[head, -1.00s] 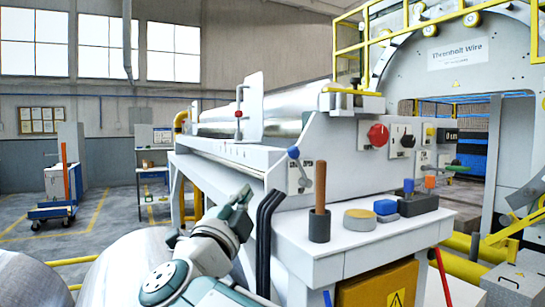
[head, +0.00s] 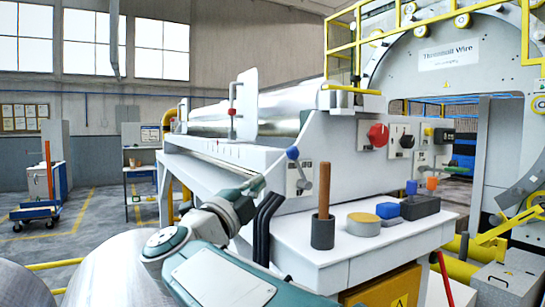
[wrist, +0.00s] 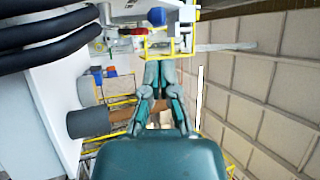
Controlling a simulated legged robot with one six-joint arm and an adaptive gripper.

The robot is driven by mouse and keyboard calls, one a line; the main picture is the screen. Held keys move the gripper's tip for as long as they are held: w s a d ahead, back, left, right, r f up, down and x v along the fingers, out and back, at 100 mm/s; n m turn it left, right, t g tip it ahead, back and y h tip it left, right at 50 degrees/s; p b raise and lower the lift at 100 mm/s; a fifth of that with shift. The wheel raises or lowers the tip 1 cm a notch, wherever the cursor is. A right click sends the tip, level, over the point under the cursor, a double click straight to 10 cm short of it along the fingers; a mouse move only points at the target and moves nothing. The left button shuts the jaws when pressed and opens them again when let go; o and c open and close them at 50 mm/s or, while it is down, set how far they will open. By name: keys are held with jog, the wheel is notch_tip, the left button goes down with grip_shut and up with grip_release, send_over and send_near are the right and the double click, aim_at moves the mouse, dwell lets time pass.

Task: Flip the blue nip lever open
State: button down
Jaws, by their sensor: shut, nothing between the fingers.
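The blue-knobbed nip lever (head: 292,153) is on the white side panel of the machine in the head view, its knob at the upper left of a small plate and its arm slanting down to the right. My gripper (head: 256,186) is left of and below the lever, in front of the machine frame and apart from the knob. In the wrist view my gripper (wrist: 160,68) has its fingers together with nothing between them.
Black hoses (head: 266,225) stand just right of my gripper. A white bench (head: 350,258) holds a dark cup (head: 323,232) with a wooden handle, a tape roll (head: 363,225) and blue blocks (head: 387,210). A red knob (head: 378,135) is on the panel. Shiny coils lie at lower left.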

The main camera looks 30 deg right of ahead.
aim_at(292, 152)
jog(key=x, duration=1.1)
jog(key=shift+s, duration=0.2)
jog(key=shift+d, duration=0.1)
jog(key=shift+d+r+g, duration=0.15)
jog(key=shift+r+g, duration=0.05)
jog(key=shift+g, duration=0.1)
jog(key=shift+d+r+m+y, duration=0.15)
jog(key=shift+m+y, duration=0.15)
jog(key=shift+w+d+r+m+g+y, duration=0.1)
jog(key=shift+d+r+m+g+y, duration=0.4)
jog(key=shift+d, duration=0.85)
jog(key=shift+d+r+m+g+y, duration=0.3)
jog(key=shift+d+y, duration=0.4)
jog(key=shift+d, duration=0.65)
jog(key=shift+d+r+m+g+y, duration=0.25)
jog(key=shift+d+m+g+y, duration=0.25)
jog(key=shift+d, duration=0.9)
